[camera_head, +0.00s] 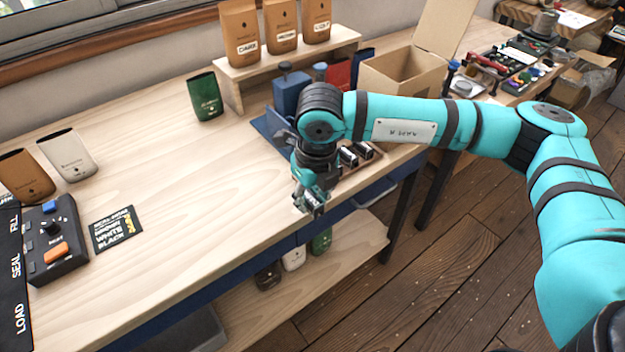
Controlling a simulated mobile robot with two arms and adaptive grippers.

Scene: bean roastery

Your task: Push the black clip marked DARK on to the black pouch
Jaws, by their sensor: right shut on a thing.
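My right gripper (311,194) points down over the front edge of the table, shut on a small dark piece that looks like a black clip. The fingers cover most of it, and I cannot read its marking. Other black clips (350,154) with pale labels sit in a small wooden tray just right of the gripper. I cannot make out a black pouch on the table top. A brown pouch (24,176), a white pouch (67,156) and a green pouch (205,97) stand upright there. My left gripper is not in view.
A control box (58,258) with an orange button and a dark card (116,229) lie at left. A wooden shelf (240,82) bears brown bags at the back. A blue device (289,92) and an open carton (400,75) stand behind my arm. The table middle is clear.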

